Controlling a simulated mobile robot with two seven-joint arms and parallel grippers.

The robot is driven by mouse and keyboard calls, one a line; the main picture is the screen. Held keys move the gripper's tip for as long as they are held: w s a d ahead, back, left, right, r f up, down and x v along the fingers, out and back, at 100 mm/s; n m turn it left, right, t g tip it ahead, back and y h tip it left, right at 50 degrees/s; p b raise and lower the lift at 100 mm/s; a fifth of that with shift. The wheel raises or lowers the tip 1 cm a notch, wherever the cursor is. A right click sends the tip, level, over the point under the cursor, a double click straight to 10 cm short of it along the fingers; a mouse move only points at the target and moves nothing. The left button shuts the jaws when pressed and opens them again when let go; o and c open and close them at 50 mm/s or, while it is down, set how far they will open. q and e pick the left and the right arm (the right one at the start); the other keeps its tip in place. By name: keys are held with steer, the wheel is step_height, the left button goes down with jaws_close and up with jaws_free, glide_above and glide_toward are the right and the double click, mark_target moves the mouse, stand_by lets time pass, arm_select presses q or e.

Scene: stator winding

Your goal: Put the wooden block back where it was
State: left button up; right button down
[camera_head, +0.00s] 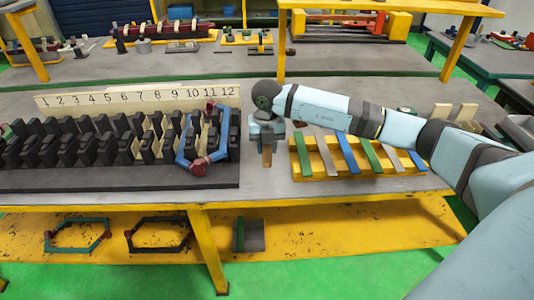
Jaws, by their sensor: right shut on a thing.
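My right gripper (267,146) points down above the grey table, between the stator fixture and the yellow rack. It is shut on a small brown wooden block (267,158) that hangs below the fingers. I cannot tell whether the block's lower end touches the table. The gripper hides the upper part of the block. My left gripper is not in view.
The black slotted stator fixture (100,180) stands at left under a strip numbered 1 to 12 (140,97). A blue coil (184,146) sits at its right end. The yellow rack (322,172) with coloured strips is at right. Pale wooden pieces (466,112) stand farther right.

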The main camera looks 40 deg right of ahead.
mark_target(267, 154)
steer(key=shift+f, duration=1.55)
steer(key=shift+f, duration=0.1)
